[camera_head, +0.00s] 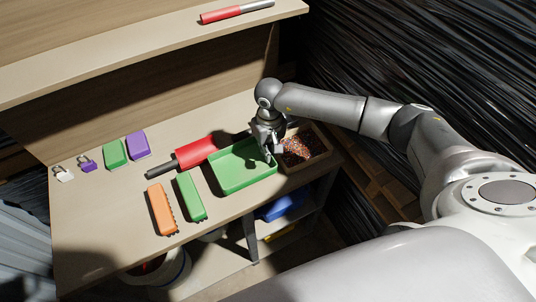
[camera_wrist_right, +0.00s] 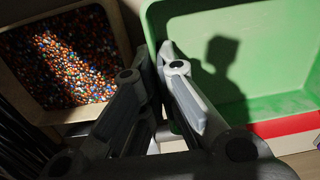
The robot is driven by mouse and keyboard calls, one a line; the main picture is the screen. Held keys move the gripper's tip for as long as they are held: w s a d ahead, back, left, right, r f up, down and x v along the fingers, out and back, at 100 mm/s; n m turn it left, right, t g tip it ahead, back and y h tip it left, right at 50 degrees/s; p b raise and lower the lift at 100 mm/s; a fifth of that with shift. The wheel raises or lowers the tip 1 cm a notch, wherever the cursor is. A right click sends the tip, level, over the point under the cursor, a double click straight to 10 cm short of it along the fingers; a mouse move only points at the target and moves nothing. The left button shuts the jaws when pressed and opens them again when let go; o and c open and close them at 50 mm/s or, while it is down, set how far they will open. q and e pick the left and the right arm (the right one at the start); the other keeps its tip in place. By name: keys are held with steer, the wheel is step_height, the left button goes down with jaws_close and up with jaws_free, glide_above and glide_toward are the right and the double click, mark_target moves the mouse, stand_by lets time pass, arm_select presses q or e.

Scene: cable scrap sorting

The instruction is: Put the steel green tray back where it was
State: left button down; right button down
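The green tray (camera_head: 243,170) is a shallow, open box at the right part of the workbench, and its inside looks empty. It also shows in the right wrist view (camera_wrist_right: 205,30), with a shadow across its floor. My right gripper (camera_head: 268,148) is at the tray's right wall, beside the granule bin. In the wrist view its two fingers (camera_wrist_right: 156,55) stand on either side of the tray wall, closed on it with little gap. A dark shadow lies along the tray's left side; I cannot tell whether it is raised. My left gripper is out of view.
A bin of coloured granules (camera_head: 318,146) stands right of the tray. A red roller-like tool (camera_head: 195,152) lies behind left. Green (camera_head: 190,197) and orange (camera_head: 161,210) blocks lie left. More blocks and padlocks sit further left. A shelf (camera_head: 150,50) overhangs the back.

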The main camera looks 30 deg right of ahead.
step_height(320, 180, down, 3)
steer(key=shift+w+r+p, duration=0.1)
steer(key=shift+p, duration=0.85)
steer(key=shift+f, duration=0.25)
steer(key=shift+f+b, duration=0.1)
steer(key=shift+b, duration=0.25)
steer(key=c, duration=1.9)
jaws_free()
